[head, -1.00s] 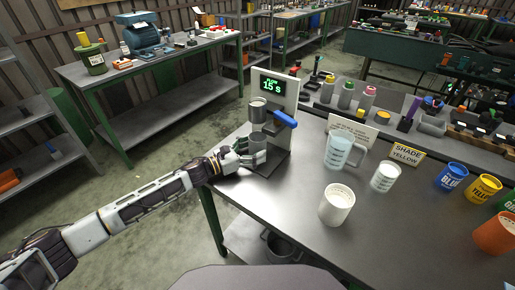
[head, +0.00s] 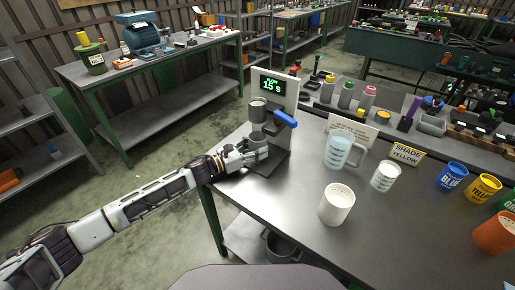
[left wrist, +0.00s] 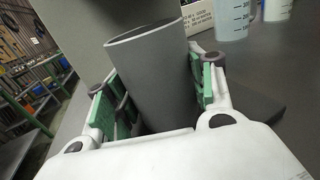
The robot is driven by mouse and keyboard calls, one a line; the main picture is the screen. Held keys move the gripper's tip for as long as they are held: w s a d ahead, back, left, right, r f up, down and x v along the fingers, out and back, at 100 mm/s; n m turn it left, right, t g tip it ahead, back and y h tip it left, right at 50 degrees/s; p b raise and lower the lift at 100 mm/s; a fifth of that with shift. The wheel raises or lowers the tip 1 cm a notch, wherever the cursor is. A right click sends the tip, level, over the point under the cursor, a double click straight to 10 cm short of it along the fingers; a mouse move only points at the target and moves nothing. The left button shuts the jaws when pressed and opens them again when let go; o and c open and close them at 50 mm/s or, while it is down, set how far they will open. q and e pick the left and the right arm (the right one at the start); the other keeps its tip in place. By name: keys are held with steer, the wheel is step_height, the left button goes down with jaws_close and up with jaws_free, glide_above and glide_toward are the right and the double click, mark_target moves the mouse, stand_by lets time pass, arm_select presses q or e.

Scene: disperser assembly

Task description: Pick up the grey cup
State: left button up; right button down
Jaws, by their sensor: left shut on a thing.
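The grey cup (left wrist: 155,75) stands between the green-padded fingers of my left gripper (left wrist: 160,100) in the left wrist view, its open rim toward the top. In the head view the grey cup (head: 257,141) is on the base of the disperser (head: 274,115), under its mixing head. My left gripper (head: 246,154) reaches in from the left and is shut on the cup's side. The fingers hide part of the cup in the head view. My right gripper is not in view.
The disperser has a blue lever (head: 285,119) and a green display reading 15 s. A clear measuring jug (head: 338,150), a smaller measuring cup (head: 384,177) and a white container (head: 336,204) stand to the right. Colour pots, including the blue one (head: 451,177), line the far right.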

arm_select(q)
steer(key=c, duration=0.3)
steer(key=shift+r, duration=0.15)
steer(key=shift+s+a+r, duration=0.1)
steer(key=shift+r, duration=0.05)
